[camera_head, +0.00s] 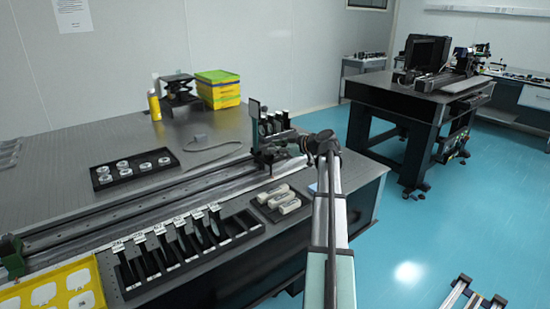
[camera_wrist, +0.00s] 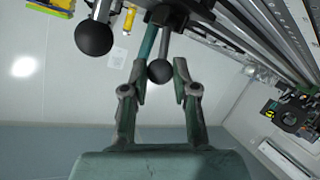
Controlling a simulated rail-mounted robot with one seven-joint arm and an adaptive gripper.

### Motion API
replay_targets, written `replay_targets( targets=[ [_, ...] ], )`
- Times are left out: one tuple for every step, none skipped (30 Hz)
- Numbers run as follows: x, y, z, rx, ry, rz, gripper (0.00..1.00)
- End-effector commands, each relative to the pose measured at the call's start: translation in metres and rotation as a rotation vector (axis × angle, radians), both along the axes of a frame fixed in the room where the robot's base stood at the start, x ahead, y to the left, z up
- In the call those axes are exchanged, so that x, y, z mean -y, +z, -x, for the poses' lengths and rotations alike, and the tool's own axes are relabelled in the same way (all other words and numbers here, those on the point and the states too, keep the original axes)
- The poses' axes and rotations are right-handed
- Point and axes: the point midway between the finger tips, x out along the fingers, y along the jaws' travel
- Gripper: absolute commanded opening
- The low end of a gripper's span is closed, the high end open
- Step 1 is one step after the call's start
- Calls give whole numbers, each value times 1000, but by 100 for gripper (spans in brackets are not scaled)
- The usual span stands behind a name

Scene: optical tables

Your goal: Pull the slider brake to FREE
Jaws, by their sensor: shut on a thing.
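My gripper (camera_wrist: 159,72) is shut on a black ball knob (camera_wrist: 160,71) on a thin rod, which I take to be the slider brake handle. The knob sits between the two fingertips. A second, larger-looking black ball knob (camera_wrist: 93,38) is to the left, apart from the fingers. In the head view my arm reaches over the slider area on the long rail (camera_head: 170,195), at the table's right end; my fingers and the knob are hidden there. No FREE marking can be read.
A rack of upright plates (camera_head: 165,250) stands along the table's front edge. A black tray of round parts (camera_head: 132,168) lies behind the rail. A yellow tray (camera_head: 75,285) is at the lower left. Yellow-green boxes (camera_head: 218,90) stand at the back.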

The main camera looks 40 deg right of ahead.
Motion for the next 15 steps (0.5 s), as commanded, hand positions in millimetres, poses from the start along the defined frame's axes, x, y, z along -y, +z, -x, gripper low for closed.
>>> replay_targets(
  targets=[
    [-1, -9, 2, 18, 0, 0, 0],
    [0, -9, 2, 30, 0, 2, 0],
    [0, -9, 3, 42, -1, 3, 0],
    [0, -9, 3, 53, 0, 3, 0],
    [-1, -9, 4, 60, 0, 4, 0],
    [-1, -8, 4, 70, 0, 5, 0],
    [-1, -8, 5, 77, 0, 4, 0],
    [-1, -8, 5, 83, 0, 4, 0],
    [-1, -7, 5, 90, 1, 5, 0],
    [-1, -7, 5, 94, 1, 5, 0],
    [-1, -7, 5, 98, 1, 6, 0],
    [-1, -6, 6, 101, 2, 6, 0],
    [-1, -6, 6, 104, 1, 7, 0],
    [-1, -6, 6, 106, 2, 6, 0],
    [-1, -6, 6, 107, 1, 6, 0]
  ],
)
